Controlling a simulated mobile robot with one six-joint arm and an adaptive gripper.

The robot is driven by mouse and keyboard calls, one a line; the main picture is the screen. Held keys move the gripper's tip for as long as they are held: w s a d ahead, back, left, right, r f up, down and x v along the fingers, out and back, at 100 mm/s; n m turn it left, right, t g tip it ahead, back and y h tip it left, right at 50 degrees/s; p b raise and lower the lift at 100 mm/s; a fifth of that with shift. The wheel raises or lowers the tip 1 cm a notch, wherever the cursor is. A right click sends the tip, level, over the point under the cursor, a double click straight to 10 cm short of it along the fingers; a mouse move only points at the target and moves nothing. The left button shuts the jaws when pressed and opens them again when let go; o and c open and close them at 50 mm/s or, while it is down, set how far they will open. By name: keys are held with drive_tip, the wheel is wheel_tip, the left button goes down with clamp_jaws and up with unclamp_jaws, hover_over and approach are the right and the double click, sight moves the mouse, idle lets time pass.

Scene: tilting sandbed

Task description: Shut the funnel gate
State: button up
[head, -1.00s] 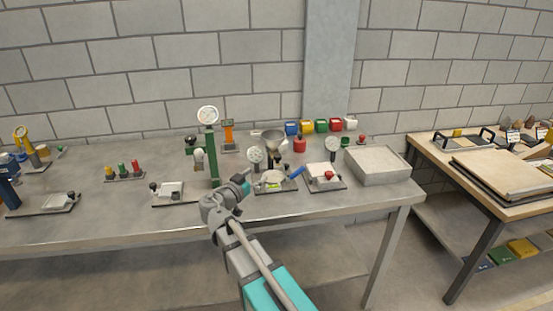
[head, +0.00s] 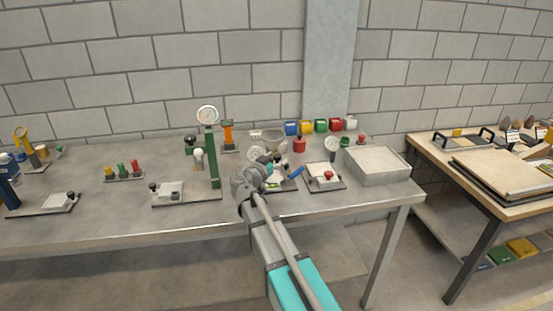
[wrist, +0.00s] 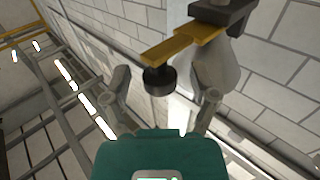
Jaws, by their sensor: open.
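The funnel (head: 268,135) stands on the steel bench in the head view, its lower part hidden by my arm. In the wrist view its grey cone (wrist: 222,66) shows behind the right finger. A yellow gate plate (wrist: 180,44) sticks out beside it from a dark bracket, with a black knob (wrist: 158,81) at its end. My gripper (wrist: 164,84) is open, with a finger on either side of the knob. I cannot tell whether the fingers touch it. In the head view my gripper (head: 273,172) is in front of the funnel, partly hidden by my wrist.
A green post with a gauge (head: 210,145) stands to the left. A plate with a red knob (head: 325,178) and a grey tray (head: 377,165) lie to the right.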

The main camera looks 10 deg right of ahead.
drive_tip(key=shift+w+d, duration=0.15)
drive_tip(key=shift+d, duration=0.05)
clamp_jaws()
idle(0.4)
